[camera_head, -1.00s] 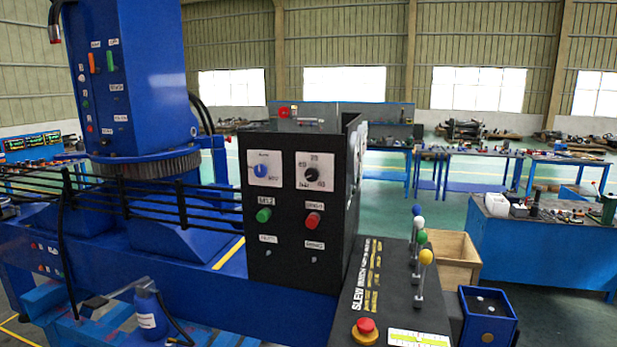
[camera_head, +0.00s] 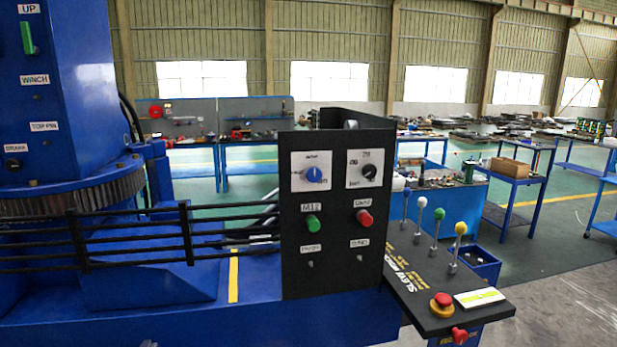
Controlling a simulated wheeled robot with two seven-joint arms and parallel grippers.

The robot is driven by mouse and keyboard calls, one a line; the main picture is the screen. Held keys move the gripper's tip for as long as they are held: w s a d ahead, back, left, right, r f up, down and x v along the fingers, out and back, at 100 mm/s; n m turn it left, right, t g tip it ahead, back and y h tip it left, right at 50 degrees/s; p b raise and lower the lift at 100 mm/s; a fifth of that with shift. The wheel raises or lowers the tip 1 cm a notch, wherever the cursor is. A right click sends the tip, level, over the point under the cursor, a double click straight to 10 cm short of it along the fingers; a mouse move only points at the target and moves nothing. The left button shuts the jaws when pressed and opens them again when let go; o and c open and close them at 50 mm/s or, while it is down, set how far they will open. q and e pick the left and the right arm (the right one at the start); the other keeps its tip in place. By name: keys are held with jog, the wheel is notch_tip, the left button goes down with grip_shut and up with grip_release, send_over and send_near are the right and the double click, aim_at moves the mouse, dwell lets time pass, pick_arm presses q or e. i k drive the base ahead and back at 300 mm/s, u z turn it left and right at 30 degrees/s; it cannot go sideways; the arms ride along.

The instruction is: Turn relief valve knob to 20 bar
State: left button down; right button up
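The black control box (camera_head: 335,270) stands on the blue crane base in the middle of the view. Its front has two white dial plates. The right plate (camera_head: 356,181) carries a black knob (camera_head: 369,171) with scale marks and a "bar" label; its exact setting is too small to read. The left plate carries a blue knob (camera_head: 314,174). A green button (camera_head: 312,223) and a red button (camera_head: 364,217) sit below, with a small switch under each. Neither of my grippers shows in the view.
A sloped black lever panel (camera_head: 420,277) adjoins the box on the right, with several ball-topped levers and a red emergency stop (camera_head: 442,302). Open floor (camera_head: 560,270) lies at the right.

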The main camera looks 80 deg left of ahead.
aim_at(369, 171)
jog(key=k, duration=0.15)
jog(key=u, duration=1.1)
